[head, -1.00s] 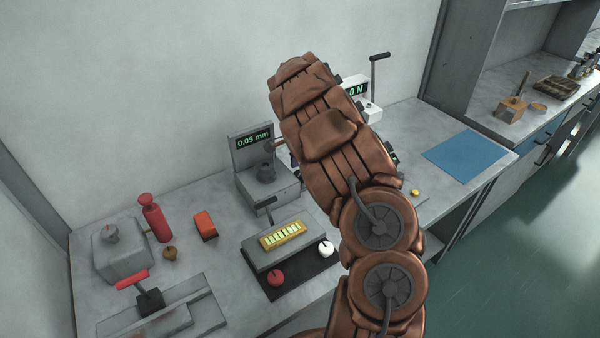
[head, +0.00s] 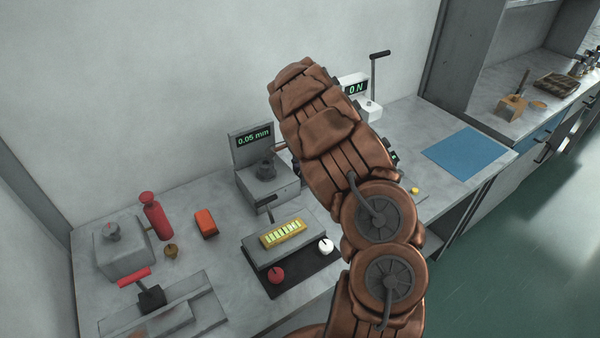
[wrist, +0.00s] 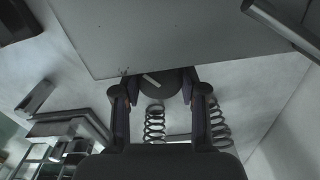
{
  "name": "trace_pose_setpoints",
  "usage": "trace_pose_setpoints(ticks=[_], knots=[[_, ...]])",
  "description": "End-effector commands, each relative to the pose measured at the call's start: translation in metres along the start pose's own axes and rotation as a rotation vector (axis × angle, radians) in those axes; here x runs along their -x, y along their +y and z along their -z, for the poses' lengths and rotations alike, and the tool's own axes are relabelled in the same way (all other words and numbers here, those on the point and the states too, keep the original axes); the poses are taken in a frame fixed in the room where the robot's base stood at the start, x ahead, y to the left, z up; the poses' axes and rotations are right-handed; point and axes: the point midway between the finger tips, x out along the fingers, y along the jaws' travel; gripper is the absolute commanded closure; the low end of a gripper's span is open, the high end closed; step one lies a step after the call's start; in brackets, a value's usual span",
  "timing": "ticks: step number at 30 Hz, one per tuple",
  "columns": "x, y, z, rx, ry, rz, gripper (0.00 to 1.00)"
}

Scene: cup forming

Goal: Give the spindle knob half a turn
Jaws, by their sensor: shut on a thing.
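In the wrist view a round dark knob (wrist: 158,82) with a white line across its face sits at the edge of a flat grey plate (wrist: 170,35). My gripper (wrist: 161,92) has one finger on each side of the knob and is shut on it. The white line lies at a slant. In the head view my brown-covered arm hides both the gripper and the knob.
A gauge reading 0.05 mm (head: 252,140) stands left of my arm, a force display (head: 355,88) and a lever stand (head: 374,85) behind it. A yellow block (head: 283,233), red bottle (head: 155,217) and orange block (head: 206,223) are on the bench. A blue mat (head: 465,155) lies clear at right.

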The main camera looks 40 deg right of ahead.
Motion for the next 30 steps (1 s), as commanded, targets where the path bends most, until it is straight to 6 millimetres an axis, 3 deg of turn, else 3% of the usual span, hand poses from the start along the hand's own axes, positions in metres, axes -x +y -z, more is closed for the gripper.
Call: trace_pose_setpoints(ticks=[4,14,30], knots=[[0.0001,0.0001,0.0,0.0,0.0,0.0,0.93],[-0.0027,-0.0002,-0.0011,0.067,-0.001,0.0,0.93],[-0.0027,-0.0002,-0.0012,0.417,-0.002,0.0,0.93]])
